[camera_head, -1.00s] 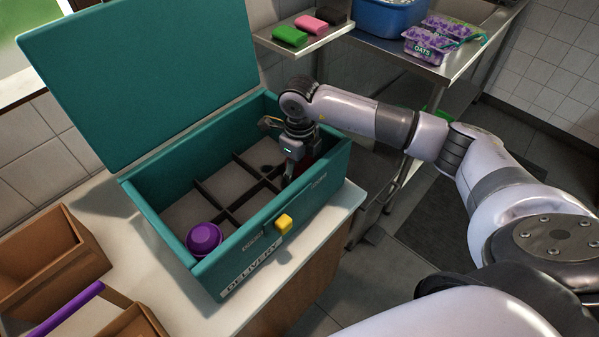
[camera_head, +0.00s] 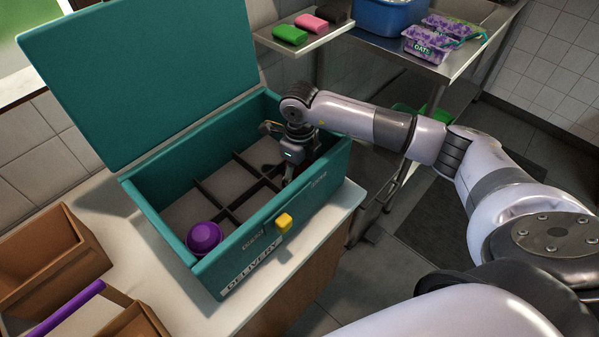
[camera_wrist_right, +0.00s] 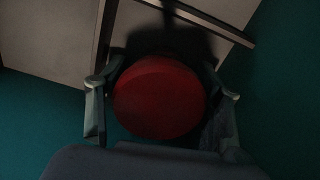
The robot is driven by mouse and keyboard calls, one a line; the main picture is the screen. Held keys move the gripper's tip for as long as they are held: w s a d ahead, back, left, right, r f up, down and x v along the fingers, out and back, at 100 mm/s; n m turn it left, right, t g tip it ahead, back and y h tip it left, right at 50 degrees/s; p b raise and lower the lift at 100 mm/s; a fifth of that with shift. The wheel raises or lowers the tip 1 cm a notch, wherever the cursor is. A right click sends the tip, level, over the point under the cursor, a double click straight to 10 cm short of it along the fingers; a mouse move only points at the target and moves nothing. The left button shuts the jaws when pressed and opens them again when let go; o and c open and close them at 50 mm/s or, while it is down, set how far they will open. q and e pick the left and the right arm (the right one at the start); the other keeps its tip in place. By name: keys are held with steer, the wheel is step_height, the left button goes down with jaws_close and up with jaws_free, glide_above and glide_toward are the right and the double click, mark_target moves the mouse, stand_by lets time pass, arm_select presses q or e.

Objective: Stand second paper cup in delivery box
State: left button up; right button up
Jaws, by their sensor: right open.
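A purple paper cup (camera_head: 204,238) sits in the front-left compartment of the teal delivery box (camera_head: 240,232). A red round-topped object (camera_wrist_right: 158,97), which looks like the second cup, is between the fingers of my right gripper (camera_wrist_right: 161,88) in the right wrist view. That gripper (camera_head: 284,160) reaches down into the right end of the box in the head view, with its fingers open on either side of the red thing. Whether they touch it I cannot tell. The red thing is mostly hidden behind the gripper in the head view. My left gripper is out of view.
The box lid (camera_head: 145,75) stands open behind. Dark dividers (camera_head: 222,192) split the box floor, and other compartments look empty. A yellow latch (camera_head: 284,221) is on the front wall. Brown trays (camera_head: 40,262) stand at left. A shelf with coloured blocks (camera_head: 289,34) is behind the arm.

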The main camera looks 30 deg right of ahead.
step_height(320, 180, up, 12)
steer(key=shift+r+b, duration=0.1)
steer(key=shift+b, duration=0.85)
stand_by(0.7)
